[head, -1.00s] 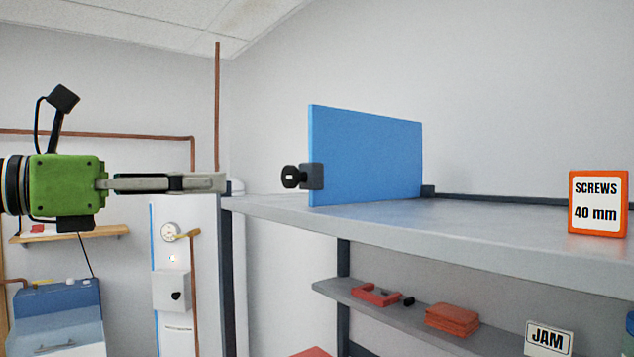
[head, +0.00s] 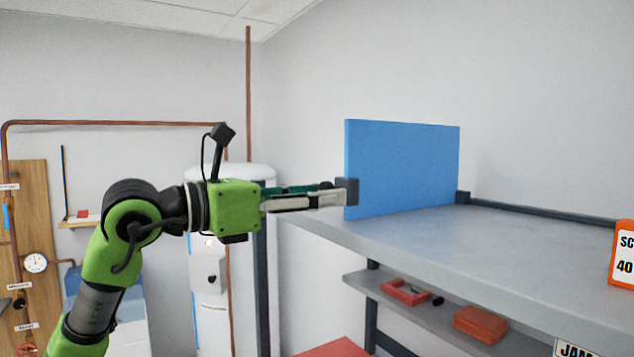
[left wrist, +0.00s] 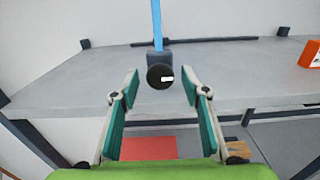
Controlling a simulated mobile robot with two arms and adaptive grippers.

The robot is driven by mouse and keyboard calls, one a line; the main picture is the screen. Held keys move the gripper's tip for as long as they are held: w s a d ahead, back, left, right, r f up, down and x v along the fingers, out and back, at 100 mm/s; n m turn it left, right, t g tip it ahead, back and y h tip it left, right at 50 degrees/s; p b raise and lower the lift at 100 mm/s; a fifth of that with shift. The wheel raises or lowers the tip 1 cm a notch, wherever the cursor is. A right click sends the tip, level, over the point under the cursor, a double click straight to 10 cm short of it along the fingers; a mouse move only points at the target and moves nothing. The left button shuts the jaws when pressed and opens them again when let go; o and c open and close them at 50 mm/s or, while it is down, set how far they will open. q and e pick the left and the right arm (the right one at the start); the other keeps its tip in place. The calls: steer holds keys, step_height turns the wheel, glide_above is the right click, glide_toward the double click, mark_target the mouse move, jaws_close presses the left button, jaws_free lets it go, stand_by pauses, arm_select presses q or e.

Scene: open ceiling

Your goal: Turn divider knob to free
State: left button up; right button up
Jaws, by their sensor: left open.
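The blue divider (head: 403,168) stands upright on the grey shelf, with a dark clamp block (head: 347,191) on its near edge. In the left wrist view the round black knob (left wrist: 160,76) sits at the front of that block, with a short white mark lying roughly level. My left gripper (head: 333,192) is at the knob, its fingers pointing at the block and mostly hiding the knob in the head view. In the left wrist view the gripper (left wrist: 160,88) is open, with a fingertip on each side of the knob and a gap on both sides. My right gripper is not in view.
The grey shelf top (head: 500,238) is mostly bare, with an orange screws box (head: 624,255) at the right. A lower shelf holds red items (head: 405,291) and orange pieces (head: 481,324). A dark post (head: 262,285) stands below my left gripper.

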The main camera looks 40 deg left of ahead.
arm_select(q)
steer(key=shift+w+d, duration=0.1)
steer(key=shift+w, duration=0.05)
steer(key=c, duration=1.1)
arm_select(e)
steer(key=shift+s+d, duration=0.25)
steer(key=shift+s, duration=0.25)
arm_select(q)
steer(key=shift+n, duration=0.3)
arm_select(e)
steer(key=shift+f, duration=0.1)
arm_select(q)
steer(key=shift+r+n+b, duration=0.1)
steer(key=shift+n+b, duration=1.05)
steer(key=shift+n, duration=7.35)
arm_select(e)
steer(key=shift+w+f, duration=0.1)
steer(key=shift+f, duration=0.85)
arm_select(q)
steer(key=shift+n, duration=0.3)
